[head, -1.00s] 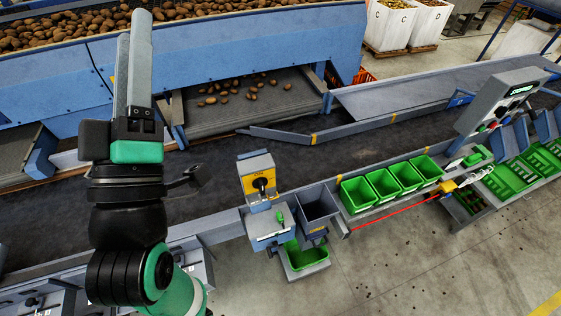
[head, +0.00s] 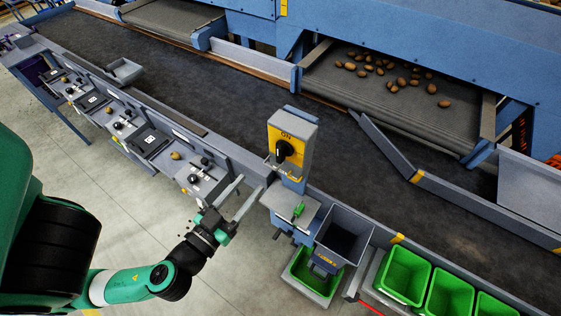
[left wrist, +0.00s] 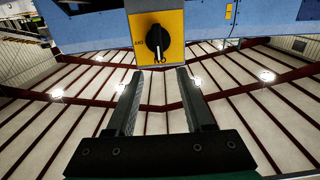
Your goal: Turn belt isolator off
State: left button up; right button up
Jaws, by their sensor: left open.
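The belt isolator is a grey box (head: 301,128) on a post at the belt's near edge. It has a yellow plate marked ON and a black rotary knob (head: 284,149). My left gripper (head: 252,191) is open and empty, below and left of the knob, with its fingers pointing toward the post. In the left wrist view the knob (left wrist: 157,40) on its yellow plate (left wrist: 172,23) is ahead of the two spread fingers (left wrist: 158,76), apart from them. My right gripper is not in view.
A grey ledge (head: 300,205) with a green-handled tool juts out below the isolator. A grey bin (head: 343,238) and green crates (head: 403,278) stand to the right. Control panels (head: 150,142) line the belt (head: 200,85) on the left. Open floor lies in front.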

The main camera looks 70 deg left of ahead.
pick_arm(q)
jog(key=b, duration=0.2)
send_near(278, 152)
jog(key=x, duration=0.3)
jog(key=p+x, duration=0.2)
jog(key=x, duration=0.2)
jog(key=shift+w+a+r, duration=0.1)
jog(key=shift+w+a, duration=0.1)
jog(key=shift+w, duration=0.05)
jog(key=shift+w+a, duration=0.35)
jog(key=shift+w, duration=0.15)
jog(key=shift+c, duration=0.3)
grip_shut()
